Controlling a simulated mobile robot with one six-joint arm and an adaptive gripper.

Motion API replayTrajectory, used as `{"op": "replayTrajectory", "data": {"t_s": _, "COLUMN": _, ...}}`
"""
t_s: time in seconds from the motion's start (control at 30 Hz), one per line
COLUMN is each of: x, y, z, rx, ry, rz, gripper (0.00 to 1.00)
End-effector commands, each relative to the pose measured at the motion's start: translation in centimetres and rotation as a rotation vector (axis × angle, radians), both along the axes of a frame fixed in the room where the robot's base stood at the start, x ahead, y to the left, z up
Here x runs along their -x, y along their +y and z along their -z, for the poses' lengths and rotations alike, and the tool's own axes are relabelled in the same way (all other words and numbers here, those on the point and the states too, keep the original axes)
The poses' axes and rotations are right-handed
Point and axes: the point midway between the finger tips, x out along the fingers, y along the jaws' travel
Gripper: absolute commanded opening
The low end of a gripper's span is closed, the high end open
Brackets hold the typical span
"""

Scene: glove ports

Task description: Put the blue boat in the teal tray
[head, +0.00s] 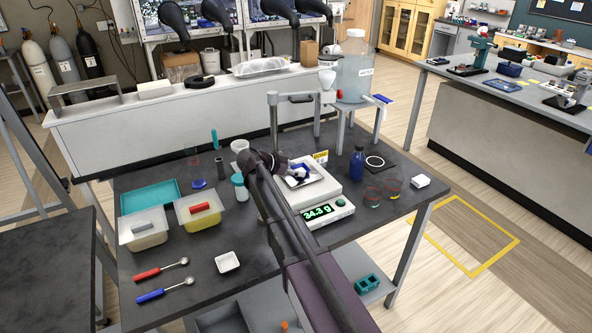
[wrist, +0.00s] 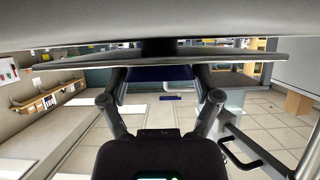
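The blue boat (wrist: 158,73) shows in the wrist view as a dark blue shape between the two fingers of my gripper (wrist: 160,88). In the head view my gripper (head: 288,166) is low over the pan of the white scale (head: 318,193), with a bit of blue and white at its tip. The boat fills most of the gap between the fingers; whether they press on it is not clear. Whether it rests on the pan is hidden too. The scale's display reads 34.3 g. The teal tray (head: 150,195) lies at the back left of the dark table, and looks empty.
A blue disc (head: 198,183), a teal-capped bottle (head: 239,187) and a white beaker (head: 239,146) stand between tray and scale. A blue bottle (head: 357,163) is right of the scale. Two spoons and a white dish (head: 227,262) lie in front.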

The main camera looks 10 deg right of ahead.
Motion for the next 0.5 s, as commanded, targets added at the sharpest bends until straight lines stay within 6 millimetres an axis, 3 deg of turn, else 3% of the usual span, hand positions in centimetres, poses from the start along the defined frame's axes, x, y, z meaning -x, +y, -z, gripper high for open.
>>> {"op": "replayTrajectory", "data": {"t_s": 0.5, "x": 0.00, "y": -0.05, "z": -0.02, "rx": 0.000, "ry": 0.000, "rz": 0.001, "gripper": 1.00}}
